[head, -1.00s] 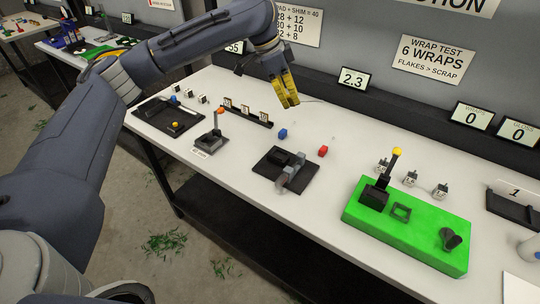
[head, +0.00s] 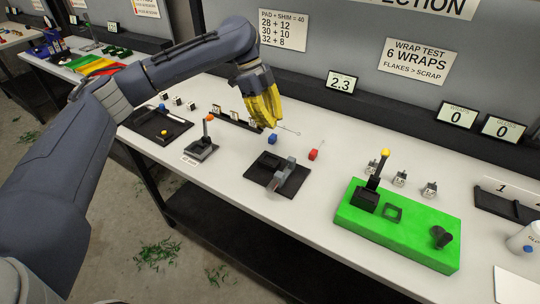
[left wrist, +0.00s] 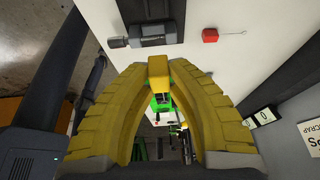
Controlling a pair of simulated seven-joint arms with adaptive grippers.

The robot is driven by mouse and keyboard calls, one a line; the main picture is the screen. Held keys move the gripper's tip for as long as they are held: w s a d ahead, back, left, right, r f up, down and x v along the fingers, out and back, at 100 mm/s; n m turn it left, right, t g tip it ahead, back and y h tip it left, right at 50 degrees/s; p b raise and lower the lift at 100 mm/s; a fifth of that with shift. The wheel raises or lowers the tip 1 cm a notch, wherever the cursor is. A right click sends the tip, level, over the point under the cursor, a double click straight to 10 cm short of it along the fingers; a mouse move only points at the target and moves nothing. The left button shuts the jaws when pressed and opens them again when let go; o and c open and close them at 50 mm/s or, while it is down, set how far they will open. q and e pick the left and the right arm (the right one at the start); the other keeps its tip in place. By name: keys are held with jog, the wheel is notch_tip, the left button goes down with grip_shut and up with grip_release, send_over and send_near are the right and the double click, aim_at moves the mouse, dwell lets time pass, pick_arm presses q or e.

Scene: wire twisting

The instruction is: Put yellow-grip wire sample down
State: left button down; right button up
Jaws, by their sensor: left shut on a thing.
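My left gripper (head: 268,122) is shut on the yellow grip of the wire sample (left wrist: 158,72), which shows between its fingertips in the left wrist view. In the head view the fingers hide the grip, and a thin wire (head: 288,130) sticks out to the right of the fingertips. The gripper is over the white table, close behind a blue block (head: 272,139). I cannot tell whether the sample touches the table. A red block (head: 313,154) lies to the right; it also shows in the left wrist view (left wrist: 210,35), with a thin wire beside it. My right gripper is not in view.
A dark fixture with a grey clamp (head: 283,175) stands in front of the blocks. A green base (head: 400,232) with a yellow-knobbed lever is at the right. An orange-tipped post (head: 207,132) and a dark tray (head: 155,126) are at the left. White table (head: 325,195) is bare between fixture and green base.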

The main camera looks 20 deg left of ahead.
aim_at(273, 162)
pick_arm(q)
notch_tip(273, 162, down, 14)
dwell(0.7)
jog(key=shift+f, duration=0.1)
jog(key=c, duration=1.4)
grip_release()
jog(key=shift+o, duration=0.2)
jog(key=v, duration=1.2)
